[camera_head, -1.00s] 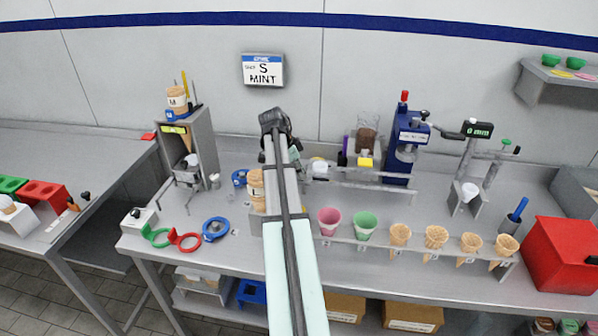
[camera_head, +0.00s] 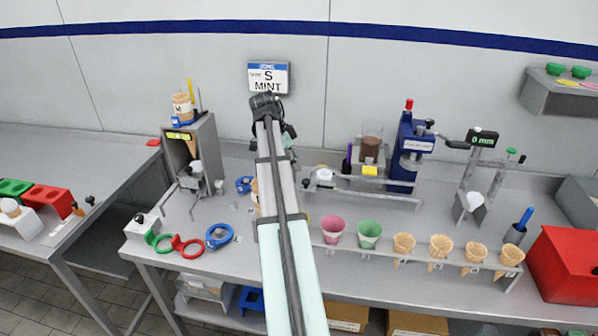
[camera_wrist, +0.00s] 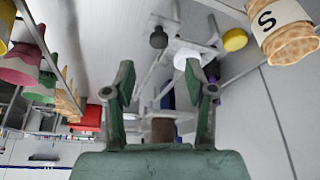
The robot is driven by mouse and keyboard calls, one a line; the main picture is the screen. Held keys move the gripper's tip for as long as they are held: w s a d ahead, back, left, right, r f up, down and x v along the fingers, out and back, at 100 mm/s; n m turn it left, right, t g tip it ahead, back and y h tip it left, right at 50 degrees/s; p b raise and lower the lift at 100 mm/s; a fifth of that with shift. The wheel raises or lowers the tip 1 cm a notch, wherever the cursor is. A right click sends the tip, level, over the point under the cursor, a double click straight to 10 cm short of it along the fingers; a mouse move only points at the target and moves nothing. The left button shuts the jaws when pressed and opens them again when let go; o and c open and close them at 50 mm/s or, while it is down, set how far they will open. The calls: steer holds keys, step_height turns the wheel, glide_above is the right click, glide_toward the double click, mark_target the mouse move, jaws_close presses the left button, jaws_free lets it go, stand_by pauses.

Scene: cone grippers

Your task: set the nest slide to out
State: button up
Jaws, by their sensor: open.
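The nest slide seems to be the pale piece with a small dark knob (camera_head: 307,183), at the left end of a grey rail frame (camera_head: 375,197) before the blue press. A white round part (camera_head: 324,174) sits beside the knob. In the wrist view the dark knob (camera_wrist: 158,38) and white round part (camera_wrist: 190,66) show beyond my fingers, apart from them. My gripper (camera_wrist: 160,82) is open, with nothing between its green-padded fingers. In the head view my arm mostly hides it, left of the knob. I cannot tell the slide's set position.
The blue press (camera_head: 409,150) stands behind the rail's right end. A front rack holds a pink cup (camera_head: 333,229), a green cup (camera_head: 369,234) and several cones. A cone labelled S (camera_wrist: 285,30) is close at the wrist view's upper right. A yellow round thing (camera_wrist: 235,40) lies near it.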

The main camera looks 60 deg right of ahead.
steer(key=shift+v, duration=1.8)
